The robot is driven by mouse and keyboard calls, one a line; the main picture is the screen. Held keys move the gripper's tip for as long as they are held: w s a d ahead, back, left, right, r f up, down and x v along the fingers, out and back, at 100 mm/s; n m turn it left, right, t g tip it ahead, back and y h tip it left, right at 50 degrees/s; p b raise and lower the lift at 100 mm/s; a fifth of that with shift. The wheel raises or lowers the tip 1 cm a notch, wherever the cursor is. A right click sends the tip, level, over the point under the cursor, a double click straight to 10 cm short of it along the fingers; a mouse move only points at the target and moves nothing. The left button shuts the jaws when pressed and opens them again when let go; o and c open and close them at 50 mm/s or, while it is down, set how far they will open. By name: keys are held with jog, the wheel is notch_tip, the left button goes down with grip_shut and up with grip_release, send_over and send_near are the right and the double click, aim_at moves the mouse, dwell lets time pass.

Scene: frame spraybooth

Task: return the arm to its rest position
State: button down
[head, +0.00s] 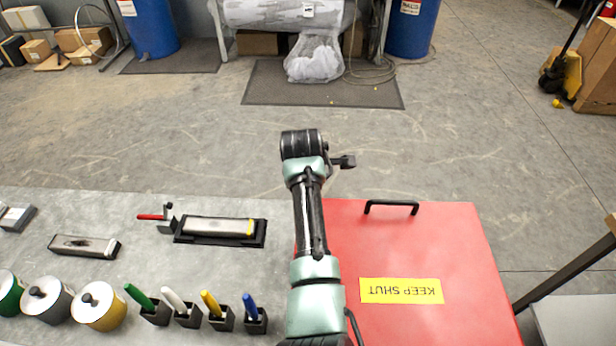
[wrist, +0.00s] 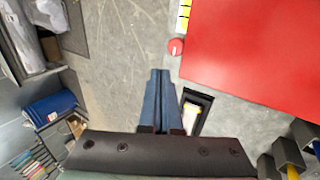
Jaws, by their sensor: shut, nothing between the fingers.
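My arm reaches forward over the workbench (head: 60,215) in the head view, along the left side of the red lid (head: 430,245), and its end stands beyond the far edge of the bench. The fingers do not show in the head view. In the wrist view my gripper (wrist: 160,75) has its two blue fingers pressed together with nothing between them. No object touches the fingertips; grey floor or bench surface lies behind them. The red lid (wrist: 260,50) fills the upper right of the wrist view.
The lid has a black handle (head: 391,204) and a yellow "KEEP SHUT" label (head: 400,290). Left of my arm lie a black tray (head: 258,241), a red-handled tool (head: 152,217) and several holders with coloured handles (head: 222,318).

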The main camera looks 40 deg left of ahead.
notch_tip(320, 180, up, 16)
jog(key=w+m+t+y+b, duration=0.2)
jog(key=m+b, duration=0.1)
jog(key=w+d+r+m+t+y, duration=0.1)
jog(key=d+r+m+t, duration=0.4)
jog(key=r, duration=0.5)
jog(key=d+r+m+t+y, duration=0.1)
jog(key=d+r+m+t, duration=0.3)
jog(key=d+r, duration=0.5)
jog(key=s+d+r+m+t+h, duration=0.7)
jog(key=s+d+r+m+t, duration=0.4)
jog(key=s+d+r, duration=0.6)
notch_tip(320, 180, up, 3)
jog(key=shift+s+d+r+m, duration=0.15)
jog(key=shift+s+d+m, duration=0.35)
jog(key=shift+m, duration=0.4)
jog(key=shift+s+a+t, duration=0.1)
jog(key=shift+t, duration=0.2)
